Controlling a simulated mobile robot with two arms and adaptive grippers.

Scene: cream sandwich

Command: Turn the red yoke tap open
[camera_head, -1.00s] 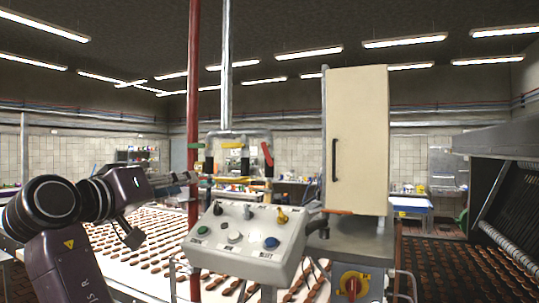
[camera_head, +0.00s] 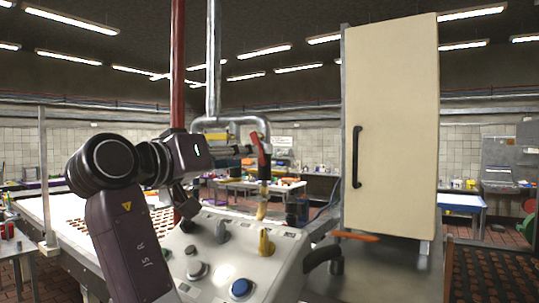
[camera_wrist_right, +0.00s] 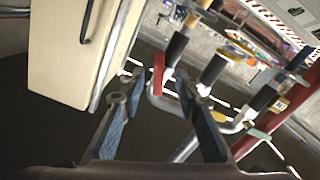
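The red yoke tap (camera_head: 264,150) has a red handle, tilted from upright, on the right leg of a grey pipe loop, behind the control panel. In the right wrist view its red handle (camera_wrist_right: 158,75) shows beside a black pipe sleeve, ahead of and between the fingertips. My right gripper (camera_wrist_right: 160,88) is open, its two blue-padded fingers apart with nothing held. It looks short of the tap; I see no contact. My left gripper is not in view.
The control panel (camera_head: 215,268) with knobs and buttons stands below the tap. A cream cabinet (camera_head: 395,130) stands close on the right. A red vertical pipe (camera_head: 177,80) and a yellow-handled tap (camera_head: 216,136) are to the left. A conveyor lies behind at left.

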